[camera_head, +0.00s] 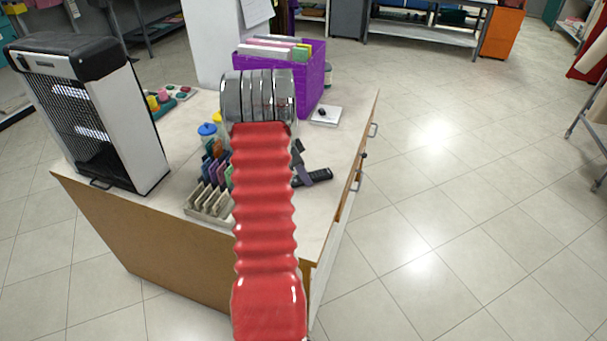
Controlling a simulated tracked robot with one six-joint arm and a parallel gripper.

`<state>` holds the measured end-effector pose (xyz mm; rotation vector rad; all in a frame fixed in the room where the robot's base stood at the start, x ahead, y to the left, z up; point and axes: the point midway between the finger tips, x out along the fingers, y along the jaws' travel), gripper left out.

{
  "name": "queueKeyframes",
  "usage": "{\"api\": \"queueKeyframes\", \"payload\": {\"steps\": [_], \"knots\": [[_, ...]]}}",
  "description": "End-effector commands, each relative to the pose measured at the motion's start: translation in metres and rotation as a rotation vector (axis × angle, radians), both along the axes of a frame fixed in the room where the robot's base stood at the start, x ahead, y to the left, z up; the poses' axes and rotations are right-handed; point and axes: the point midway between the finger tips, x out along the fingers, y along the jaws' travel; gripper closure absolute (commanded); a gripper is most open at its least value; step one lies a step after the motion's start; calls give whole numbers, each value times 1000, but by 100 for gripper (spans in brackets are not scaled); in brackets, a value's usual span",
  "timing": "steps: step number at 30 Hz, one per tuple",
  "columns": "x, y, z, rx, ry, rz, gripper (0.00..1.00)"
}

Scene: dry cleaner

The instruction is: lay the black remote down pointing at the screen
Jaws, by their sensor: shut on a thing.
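My red ribbed arm reaches out over the counter and hides part of its top. My gripper (302,174) shows only in part, as dark fingers just right of the arm. It is shut on the black remote (320,177), whose right end with small buttons sticks out to the right. The remote's left end is hidden by the gripper and arm. It is low over the counter top, and I cannot tell whether it touches. I cannot make out a screen for certain.
The counter (336,140) holds a black and white heater-like unit (120,120) at left, a purple file box (313,75) at the back, a white pad (326,115) with a small dark object, and a slotted rack (208,204). Bare top lies right of the remote, up to the drawer-side edge.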

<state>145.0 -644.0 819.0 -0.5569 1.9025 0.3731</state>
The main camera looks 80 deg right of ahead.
Motion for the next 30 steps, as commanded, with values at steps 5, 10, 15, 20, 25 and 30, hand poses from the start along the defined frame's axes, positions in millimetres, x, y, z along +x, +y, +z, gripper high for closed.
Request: {"api": "queueKeyframes", "payload": {"steps": [5,10,15,20,25,30], "knots": [[0,0,-2,0,0,0,64],[0,0,-2,0,0,0,52],[0,0,-2,0,0,0,46],[0,0,-1,0,0,0,46],[2,1,6,-2,-1,1,46],[9,5,26,-2,-1,1,46]]}}
